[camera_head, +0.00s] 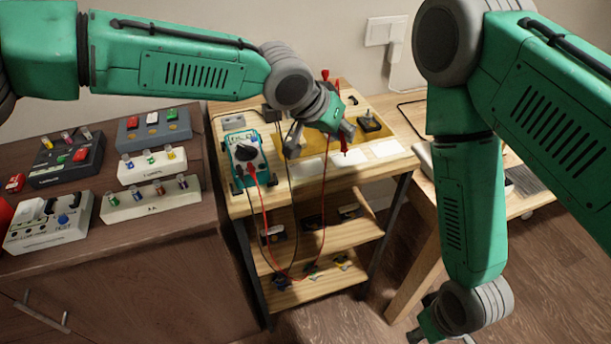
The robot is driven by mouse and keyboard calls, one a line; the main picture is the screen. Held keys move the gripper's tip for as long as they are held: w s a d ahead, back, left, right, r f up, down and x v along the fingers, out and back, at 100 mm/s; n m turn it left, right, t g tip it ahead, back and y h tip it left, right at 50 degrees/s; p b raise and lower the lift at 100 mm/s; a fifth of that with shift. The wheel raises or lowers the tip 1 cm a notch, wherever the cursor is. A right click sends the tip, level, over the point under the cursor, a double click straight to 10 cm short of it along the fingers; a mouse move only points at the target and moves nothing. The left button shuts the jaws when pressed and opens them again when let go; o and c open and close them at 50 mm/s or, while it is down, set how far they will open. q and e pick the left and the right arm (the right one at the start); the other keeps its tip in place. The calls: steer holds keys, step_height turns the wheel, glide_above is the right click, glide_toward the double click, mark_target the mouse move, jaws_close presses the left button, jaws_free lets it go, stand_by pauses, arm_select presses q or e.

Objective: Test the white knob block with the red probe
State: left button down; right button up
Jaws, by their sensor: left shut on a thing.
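My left gripper (342,130) is over the yellow-topped bench, shut on the red probe (343,146), whose red lower end shows below the fingers. A red lead runs from the teal multimeter (246,158) in a low loop up to the probe. Several white pads (388,148) lie along the bench's front edge, below and beside the probe. A small block with a black knob (369,122) sits right of the gripper. I cannot tell which thing is the white knob block. My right gripper (428,330) hangs low at the bottom, partly cut off, and its jaws are unclear.
The bench's lower shelf (315,285) holds small parts. A wooden desk (410,120) stands at the right. Open floor lies below.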

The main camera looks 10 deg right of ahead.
arm_select(q)
steer(key=w+r+n+t, duration=0.2)
steer(key=w+r+n, duration=0.15)
steer(key=w, duration=0.55)
steer(key=shift+h, duration=0.4)
steer(key=shift+w+d+f, duration=0.1)
steer(key=shift+w+f, duration=0.1)
steer(key=shift+f, duration=0.55)
steer(key=shift+w+a+f, duration=0.1)
steer(key=shift+w+f, duration=0.1)
steer(key=shift+f, duration=0.5)
steer(key=shift+w+d+f, duration=0.1)
steer(key=shift+w+f, duration=0.1)
steer(key=shift+f, duration=0.55)
steer(key=shift+s, duration=0.1)
steer(key=shift+f, duration=0.5)
stand_by(1.3)
step_height(320, 180, up, 6)
steer(key=p, duration=0.4)
